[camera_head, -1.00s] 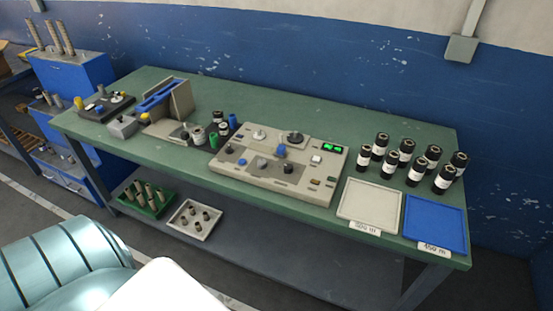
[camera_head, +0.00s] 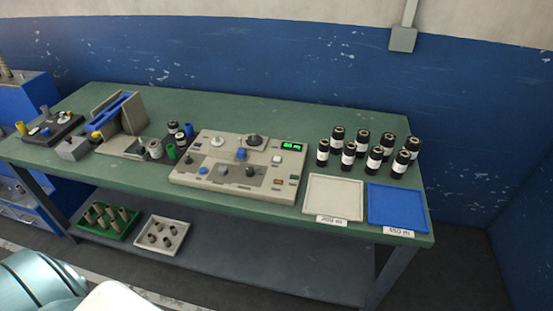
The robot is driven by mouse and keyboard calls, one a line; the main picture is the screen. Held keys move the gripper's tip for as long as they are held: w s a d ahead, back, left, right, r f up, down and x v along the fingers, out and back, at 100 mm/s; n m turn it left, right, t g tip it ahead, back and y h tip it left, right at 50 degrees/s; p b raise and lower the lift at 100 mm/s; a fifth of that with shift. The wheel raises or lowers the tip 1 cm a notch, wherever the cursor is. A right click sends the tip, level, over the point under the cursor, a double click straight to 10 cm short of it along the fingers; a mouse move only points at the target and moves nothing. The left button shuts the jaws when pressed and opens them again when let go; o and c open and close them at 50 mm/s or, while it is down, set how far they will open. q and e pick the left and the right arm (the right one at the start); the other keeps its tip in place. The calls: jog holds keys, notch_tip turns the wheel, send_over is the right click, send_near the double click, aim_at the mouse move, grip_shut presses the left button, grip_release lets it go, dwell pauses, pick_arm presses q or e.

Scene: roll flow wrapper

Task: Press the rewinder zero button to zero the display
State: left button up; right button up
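The rewinder (camera_head: 215,184) is a flat beige console in the middle of the green bench. Its small green-lit display (camera_head: 292,146) is at the upper right of the console; the digits are too small to read surely. A pale square button (camera_head: 277,159) sits just below the display, and small coloured buttons lie nearer the console's front right. I cannot tell which one is the zero button. A blue part (camera_head: 241,154) and dark knobs stand on the console top. Neither gripper is in view.
Several black rolls with white labels (camera_head: 348,152) stand at the back right, behind a pale tray (camera_head: 334,197) and a blue tray (camera_head: 398,207). A grey-and-blue fixture (camera_head: 128,115) stands on the left. Green (camera_head: 108,221) and white (camera_head: 161,236) trays sit on the lower shelf.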

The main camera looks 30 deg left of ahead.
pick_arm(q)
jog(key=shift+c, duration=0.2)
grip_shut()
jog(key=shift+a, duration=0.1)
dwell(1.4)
